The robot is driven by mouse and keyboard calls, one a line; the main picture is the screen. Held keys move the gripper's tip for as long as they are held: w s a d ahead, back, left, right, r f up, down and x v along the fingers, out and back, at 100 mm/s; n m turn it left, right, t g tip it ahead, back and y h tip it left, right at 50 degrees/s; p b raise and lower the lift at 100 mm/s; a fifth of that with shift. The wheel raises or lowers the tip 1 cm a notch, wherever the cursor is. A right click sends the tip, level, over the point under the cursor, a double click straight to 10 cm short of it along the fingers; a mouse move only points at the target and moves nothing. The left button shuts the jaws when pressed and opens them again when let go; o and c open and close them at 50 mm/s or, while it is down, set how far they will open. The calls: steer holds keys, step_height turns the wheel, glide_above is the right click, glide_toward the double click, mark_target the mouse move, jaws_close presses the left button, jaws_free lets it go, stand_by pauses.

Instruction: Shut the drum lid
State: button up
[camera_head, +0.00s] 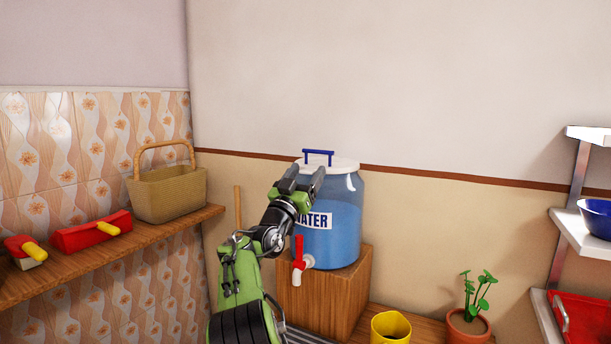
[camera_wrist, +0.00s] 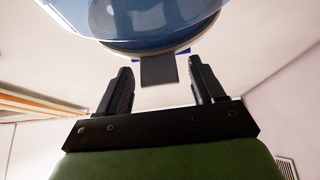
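The drum (camera_head: 338,232) is a blue, see-through water container with a "WATER" label, standing upright on a wooden block. Its white lid (camera_head: 343,164) with a blue handle (camera_head: 318,153) is at the drum's top. Whether the lid is fully seated is not clear, as my gripper hides part of the rim. My gripper (camera_head: 305,177) is open, in front of the drum's upper left side, just below the lid. In the wrist view, my gripper's two fingers (camera_wrist: 160,68) are apart with the drum (camera_wrist: 150,20) beyond them. Contact with the lid cannot be told.
A red-handled tap (camera_head: 298,258) sticks out from the drum's lower front. The wooden block (camera_head: 345,292) stands beneath it. A yellow cup (camera_head: 390,328) and potted plant (camera_head: 467,322) are at right. A shelf with a basket (camera_head: 167,190) is at left. The wall is close behind the drum.

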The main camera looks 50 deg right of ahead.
steer(key=b+v, duration=0.2)
steer(key=v, duration=1.3)
steer(key=shift+a, duration=0.3)
steer(key=shift+s+f, duration=0.15)
